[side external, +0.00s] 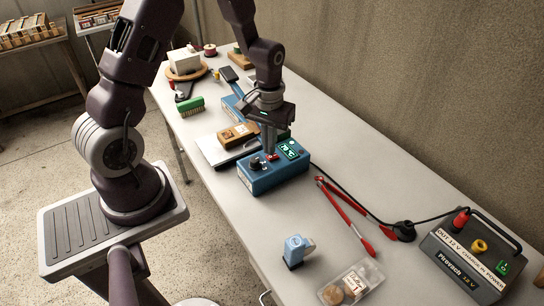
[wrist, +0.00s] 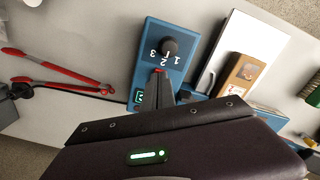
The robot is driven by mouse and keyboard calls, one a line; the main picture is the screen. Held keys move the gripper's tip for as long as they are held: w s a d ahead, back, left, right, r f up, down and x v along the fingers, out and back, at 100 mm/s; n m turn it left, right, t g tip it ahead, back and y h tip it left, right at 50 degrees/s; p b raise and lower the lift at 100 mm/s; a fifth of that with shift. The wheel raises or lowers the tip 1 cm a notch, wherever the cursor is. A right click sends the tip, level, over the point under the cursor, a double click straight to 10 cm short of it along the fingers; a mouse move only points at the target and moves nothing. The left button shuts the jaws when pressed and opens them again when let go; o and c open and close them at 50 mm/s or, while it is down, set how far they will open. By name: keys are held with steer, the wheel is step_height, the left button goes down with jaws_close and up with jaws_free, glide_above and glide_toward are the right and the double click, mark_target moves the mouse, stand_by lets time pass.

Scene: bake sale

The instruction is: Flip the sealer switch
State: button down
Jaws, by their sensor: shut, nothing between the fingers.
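A blue control box (side external: 275,172) stands on the table with a lit green display (side external: 290,149), a black knob (side external: 254,163) and a small red part (side external: 272,157), which looks like a switch. In the wrist view the box (wrist: 147,63) shows the knob (wrist: 169,47) beside the numbers 1, 2 and 3. The red part (wrist: 160,71) is right at my fingertips. My gripper (side external: 269,150) is shut and empty, pointing down over the box. I cannot tell whether it touches the red part. The fingers hide some of the box's top.
Red tongs (side external: 346,208) and a black cable lie right of the box. A power supply (side external: 468,260) stands at the far right. A white board (side external: 212,151) with a wooden block (side external: 238,134) and another blue device (side external: 236,109) lie behind. A light-blue item (side external: 296,249) stands in front.

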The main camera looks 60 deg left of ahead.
steer(key=shift+f, duration=0.85)
stand_by(0.3)
steer(key=shift+r, duration=3.55)
step_height(320, 180, up, 10)
steer(key=m+t, duration=0.2)
glide_above(269, 157)
steer(key=s+d, duration=0.3)
steer(key=d, duration=0.1)
steer(key=s+d+r+m+t, duration=0.1)
steer(key=s+d+r, duration=0.1)
steer(key=s+r, duration=0.2)
steer(key=s+d+r+m+t, duration=0.1)
steer(key=s+d+r, duration=0.1)
steer(key=s, duration=0.3)
steer(key=s+d+r+m+t, duration=0.1)
steer(key=s+r+m, duration=0.1)
steer(key=s, duration=0.3)
steer(key=shift+s+d+r+t, duration=0.3)
steer(key=shift+d, duration=0.05)
